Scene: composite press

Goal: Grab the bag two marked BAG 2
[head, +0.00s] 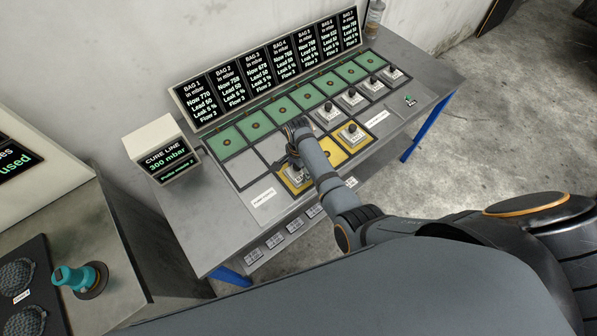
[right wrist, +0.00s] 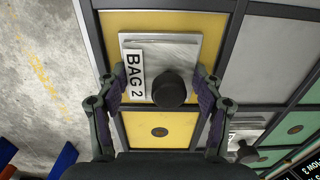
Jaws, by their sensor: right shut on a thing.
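The bag marked BAG 2 is a flat silvery square with a white label and a black round knob; it shows in the right wrist view (right wrist: 190,46). It is over a yellow square of the panel, with its label readable. My right gripper (right wrist: 160,88) has one finger on each side of this bag and is shut on it. In the head view my right gripper (head: 296,156) reaches down over the front yellow squares, and the arm hides part of the bag (head: 297,175). Whether the bag touches the panel is unclear. My left gripper is not in view.
Another bag (head: 352,134) sits on a yellow square to the right, with several more on grey squares behind. Green squares (head: 255,124) and a row of BAG displays (head: 268,70) line the back. A cure-line display (head: 165,155) stands left. The grey table's left front (head: 205,235) is clear.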

